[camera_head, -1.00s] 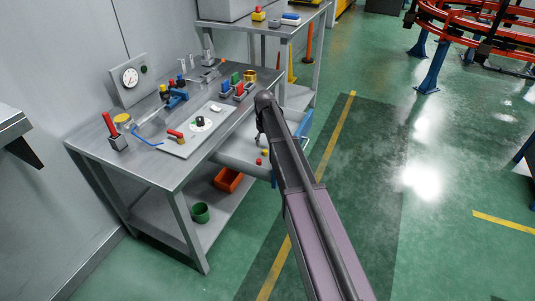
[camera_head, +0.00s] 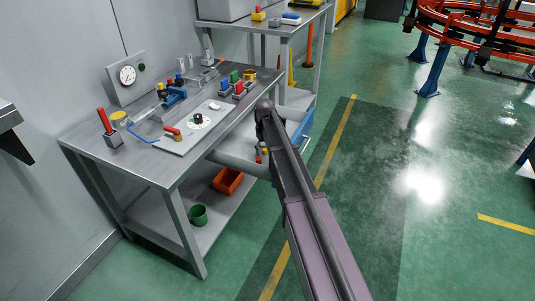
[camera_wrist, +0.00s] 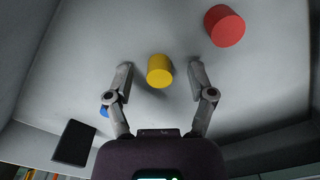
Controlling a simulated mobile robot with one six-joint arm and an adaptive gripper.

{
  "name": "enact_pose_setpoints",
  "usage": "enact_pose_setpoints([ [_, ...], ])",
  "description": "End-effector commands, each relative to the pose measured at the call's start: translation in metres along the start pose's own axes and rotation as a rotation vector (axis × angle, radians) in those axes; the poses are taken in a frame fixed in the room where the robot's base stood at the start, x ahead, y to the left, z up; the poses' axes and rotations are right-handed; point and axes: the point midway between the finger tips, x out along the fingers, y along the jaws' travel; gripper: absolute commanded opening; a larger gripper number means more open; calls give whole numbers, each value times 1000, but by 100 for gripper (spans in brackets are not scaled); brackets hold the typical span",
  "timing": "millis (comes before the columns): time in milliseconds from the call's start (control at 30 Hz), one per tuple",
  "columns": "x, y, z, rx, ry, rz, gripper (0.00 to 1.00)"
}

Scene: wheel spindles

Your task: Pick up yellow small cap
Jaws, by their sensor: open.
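The yellow small cap (camera_wrist: 160,71) stands on a grey surface in the wrist view, between and slightly beyond my open fingertips. My gripper (camera_wrist: 160,80) has its two fingers spread wide, with clear space on both sides of the cap and nothing held. In the head view the yellow cap (camera_head: 264,151) is a small spot in the grey drawer beside my arm. My gripper is mostly hidden by my arm there.
A red cap (camera_wrist: 225,26) stands beyond and to the right of the yellow one. A dark block (camera_wrist: 74,143) and a partly hidden blue piece (camera_wrist: 104,111) are at the left. The workbench (camera_head: 130,157) with parts stands beside the drawer (camera_head: 233,158).

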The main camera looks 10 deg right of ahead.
Motion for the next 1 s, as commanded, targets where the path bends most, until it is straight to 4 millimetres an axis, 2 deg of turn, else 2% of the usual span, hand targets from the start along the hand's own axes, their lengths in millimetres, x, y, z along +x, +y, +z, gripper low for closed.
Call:
enact_pose_setpoints([
  [433,0,0,0,0,0,0,71],
  [500,0,0,0,0,0,0,52],
  [700,0,0,0,0,0,0,16],
  [1000,0,1,0,1,0,0,15],
])
